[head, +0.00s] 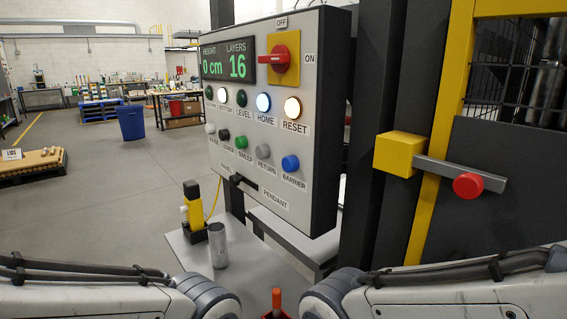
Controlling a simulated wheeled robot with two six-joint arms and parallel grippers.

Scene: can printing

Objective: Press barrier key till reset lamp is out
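The blue barrier key (290,163) is a round button at the lower right of the grey control panel (318,200), above the label BARRIER. The reset lamp (292,108) above it glows warm white, over the label RESET. The HOME lamp (263,103) beside it is lit bluish white. My two arms come in at the bottom left and bottom right of the head view. Neither gripper is in the picture, and nothing touches the panel.
A red rotary switch (283,58) on yellow sits at the panel's top right. A green display reads 0 cm and 16. A yellow pendant (195,208) and a grey cylinder (217,245) stand below. A red-ended latch bar (450,177) sticks out right of the panel.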

